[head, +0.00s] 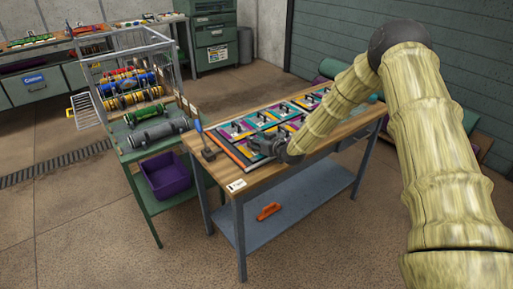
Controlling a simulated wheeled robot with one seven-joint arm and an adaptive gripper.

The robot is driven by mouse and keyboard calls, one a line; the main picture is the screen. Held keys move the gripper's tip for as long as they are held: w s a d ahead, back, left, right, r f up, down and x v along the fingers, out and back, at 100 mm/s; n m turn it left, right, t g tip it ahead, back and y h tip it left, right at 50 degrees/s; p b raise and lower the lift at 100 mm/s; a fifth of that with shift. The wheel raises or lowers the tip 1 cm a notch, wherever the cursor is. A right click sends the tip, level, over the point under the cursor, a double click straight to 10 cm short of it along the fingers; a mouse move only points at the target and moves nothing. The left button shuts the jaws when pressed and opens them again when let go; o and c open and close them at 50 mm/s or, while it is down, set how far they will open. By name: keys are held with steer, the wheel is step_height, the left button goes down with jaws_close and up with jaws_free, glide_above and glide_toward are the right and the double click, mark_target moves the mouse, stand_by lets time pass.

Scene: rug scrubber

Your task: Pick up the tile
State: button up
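Several colourful tiles (298,107) in purple, yellow, teal and orange lie in rows on the wooden-topped table (233,172), with small dark parts on them. I cannot tell which one is the task's tile. My gripper (257,146) is low over the near left end of the rows, close to the tiles there. My gripper and wrist hide part of the near tiles. The fingers are dark and small in the head view, so I cannot tell whether they are open, shut, or touching a tile.
A mallet-like tool (207,152) stands at the table's left edge. An orange object (268,211) lies on the lower shelf (290,215). A green cart (143,150) with rollers, a wire rack and a purple bin (167,180) stands left. Floor in front is clear.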

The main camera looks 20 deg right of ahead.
jaws_close()
steer(key=shift+r, duration=0.2)
